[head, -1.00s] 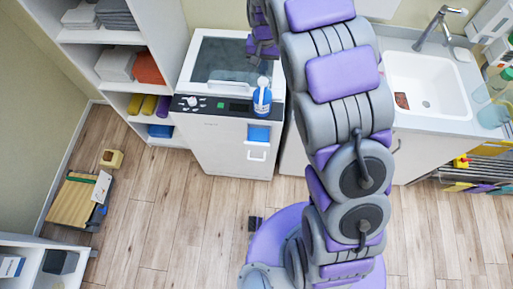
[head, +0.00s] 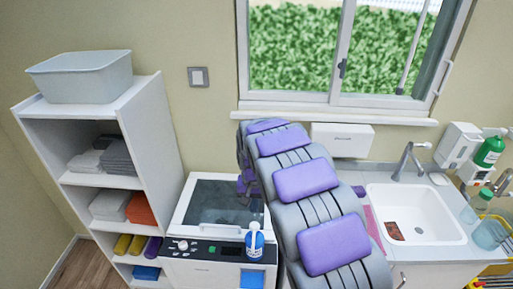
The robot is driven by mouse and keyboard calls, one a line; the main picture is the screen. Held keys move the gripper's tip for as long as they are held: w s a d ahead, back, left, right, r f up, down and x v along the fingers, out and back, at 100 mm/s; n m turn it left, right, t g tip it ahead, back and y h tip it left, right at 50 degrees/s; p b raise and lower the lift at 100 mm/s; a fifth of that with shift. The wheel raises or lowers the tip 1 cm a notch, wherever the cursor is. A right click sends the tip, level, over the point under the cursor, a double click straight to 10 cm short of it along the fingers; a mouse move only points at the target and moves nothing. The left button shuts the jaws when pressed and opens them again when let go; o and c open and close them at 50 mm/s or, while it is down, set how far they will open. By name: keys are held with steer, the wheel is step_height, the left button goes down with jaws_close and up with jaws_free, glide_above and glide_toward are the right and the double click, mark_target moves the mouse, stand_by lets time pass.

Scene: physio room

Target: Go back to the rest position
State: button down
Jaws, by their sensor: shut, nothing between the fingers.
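My arm rises from the bottom right and bends over at its far end, above the white machine with a glass lid (head: 200,208). My gripper (head: 246,188) hangs at that far end, partly hidden behind my arm links. It is small in the picture and shut, with nothing held. A blue bottle with a white pump top (head: 254,244) stands upright on the machine's front panel, apart from my gripper.
A white shelf unit (head: 160,140) with towels and rolls stands left, a grey bin (head: 82,78) on top. A sink (head: 425,212) with a tap (head: 405,160) is right. A window (head: 335,55) is behind. Little floor shows at the lower left.

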steer(key=s+d+r+b, duration=0.1)
steer(key=s+d+r, duration=0.4)
steer(key=s, duration=0.4)
steer(key=s+d+r+b, duration=0.1)
steer(key=s+d+r, duration=0.1)
steer(key=s+d, duration=0.55)
steer(key=s+d+g+b, duration=0.1)
steer(key=s+d, duration=0.1)
steer(key=s, duration=0.9)
steer(key=s+d+f+b, duration=0.1)
steer(key=s+d, duration=0.1)
steer(key=s, duration=1)
steer(key=shift+s+f+g, duration=0.25)
steer(key=shift+f+g, duration=0.05)
steer(key=shift+g, duration=0.1)
